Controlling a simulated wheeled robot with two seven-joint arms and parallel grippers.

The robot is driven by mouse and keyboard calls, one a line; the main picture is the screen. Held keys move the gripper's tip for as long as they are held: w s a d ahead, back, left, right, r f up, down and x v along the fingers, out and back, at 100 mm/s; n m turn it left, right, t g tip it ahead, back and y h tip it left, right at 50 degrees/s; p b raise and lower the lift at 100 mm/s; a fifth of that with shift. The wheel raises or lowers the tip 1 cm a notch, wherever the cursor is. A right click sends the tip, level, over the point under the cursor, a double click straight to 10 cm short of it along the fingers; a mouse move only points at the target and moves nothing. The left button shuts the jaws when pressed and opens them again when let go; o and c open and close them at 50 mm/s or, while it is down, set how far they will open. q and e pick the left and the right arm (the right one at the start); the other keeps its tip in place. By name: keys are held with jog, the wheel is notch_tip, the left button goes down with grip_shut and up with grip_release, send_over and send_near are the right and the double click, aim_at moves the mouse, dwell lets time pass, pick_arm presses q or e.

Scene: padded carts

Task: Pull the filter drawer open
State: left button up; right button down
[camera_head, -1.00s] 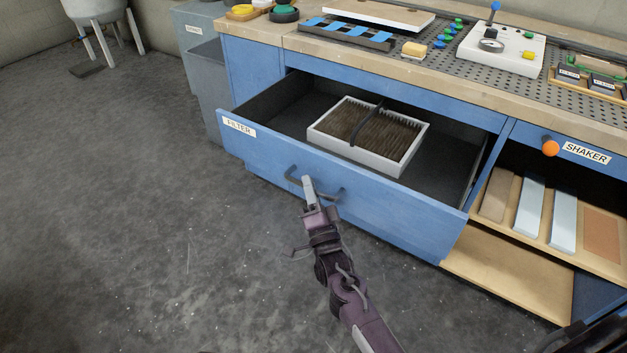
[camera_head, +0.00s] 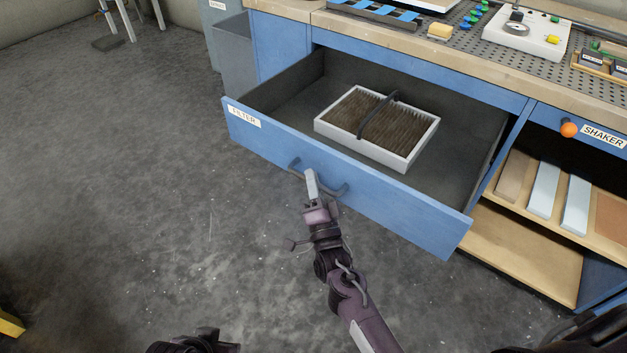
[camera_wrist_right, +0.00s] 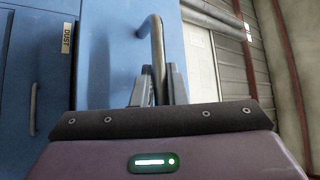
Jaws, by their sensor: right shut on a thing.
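The blue drawer labelled FILTER (camera_head: 375,193) stands well out from the bench, and its dark inside shows. A pleated brown filter in a pale frame with a dark strap (camera_head: 412,161) lies in it. The drawer's dark bar handle (camera_head: 338,190) is on its front. My right gripper (camera_head: 312,184) is shut on the handle. The right wrist view shows the handle bar (camera_wrist_right: 158,60) between the two fingers (camera_wrist_right: 158,88). A dark part at the bottom edge of the head view may be my left arm; its fingers cannot be made out.
The workbench (camera_head: 440,50) carries several small items on a perforated top. Right of the drawer is an open shelf (camera_head: 520,255) with several flat blocks, below an orange knob (camera_head: 568,130) labelled SHAKER. The grey floor (camera_head: 150,190) to the left is clear. A yellow thing (camera_head: 10,324) shows at lower left.

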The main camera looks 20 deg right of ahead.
jog(key=c, duration=1.7)
grip_release()
pick_arm(q)
jog(key=shift+r, duration=0.1)
pick_arm(e)
jog(key=shift+s+f, duration=0.1)
pick_arm(q)
jog(key=shift+s+a+g+p, duration=0.25)
jog(key=shift+a+g+p, duration=0.05)
jog(key=shift+a, duration=0.1)
pick_arm(e)
jog(key=v, duration=0.7)
jog(key=shift+s+f, duration=0.15)
jog(key=shift+s, duration=0.2)
pick_arm(q)
jog(key=shift+w, duration=0.15)
